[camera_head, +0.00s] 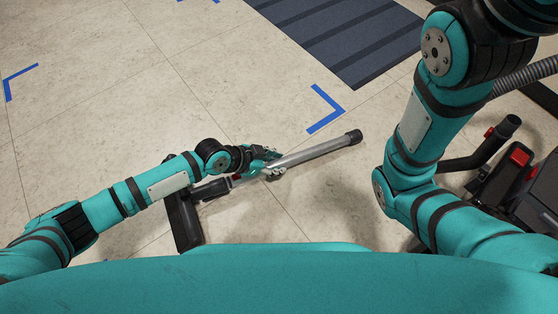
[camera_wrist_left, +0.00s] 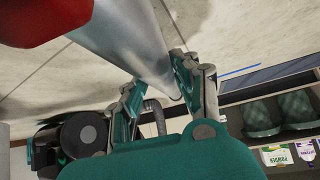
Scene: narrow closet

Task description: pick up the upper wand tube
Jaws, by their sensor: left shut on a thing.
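The upper wand tube (camera_head: 315,152) is a silver metal tube with a dark end, slanting up to the right over the tiled floor in the head view. My left gripper (camera_head: 272,167) is shut on the tube near its lower left end. In the left wrist view the silver tube (camera_wrist_left: 125,40) passes between the two fingers of the gripper (camera_wrist_left: 160,88), with a red part at top left. A dark floor head (camera_head: 184,222) lies in line with the tube's lower end; I cannot tell whether they are joined. My right gripper is out of view.
A black vacuum body (camera_head: 520,185) with red parts and a grey hose (camera_head: 525,75) stands at the right, beyond my right arm. A dark striped mat (camera_head: 350,40) lies at the top. Blue tape corners mark the floor. Open floor lies left and above the tube.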

